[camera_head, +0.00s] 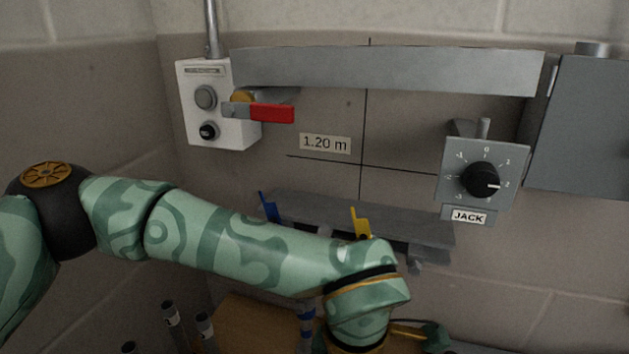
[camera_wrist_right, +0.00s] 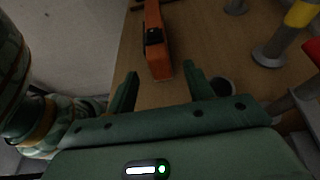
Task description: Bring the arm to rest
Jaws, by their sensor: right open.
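My left arm (camera_head: 235,245), patterned in pale and dark green, reaches across the head view from the left. An orange block-like thing (camera_wrist_right: 155,42) with a black part lies beyond the fingertips on a wooden surface (camera_wrist_right: 195,28). Whether the fingers touch it cannot be told.
A white control box (camera_head: 222,130), a red-handled lever (camera_head: 272,113), a JACK dial box (camera_head: 465,160) and a grey cabinet (camera_head: 585,130) are on the wall. A grey shelf (camera_head: 425,228) with blue and yellow clips lies behind my arm. Posts with grey bases (camera_wrist_right: 268,56) stand at right.

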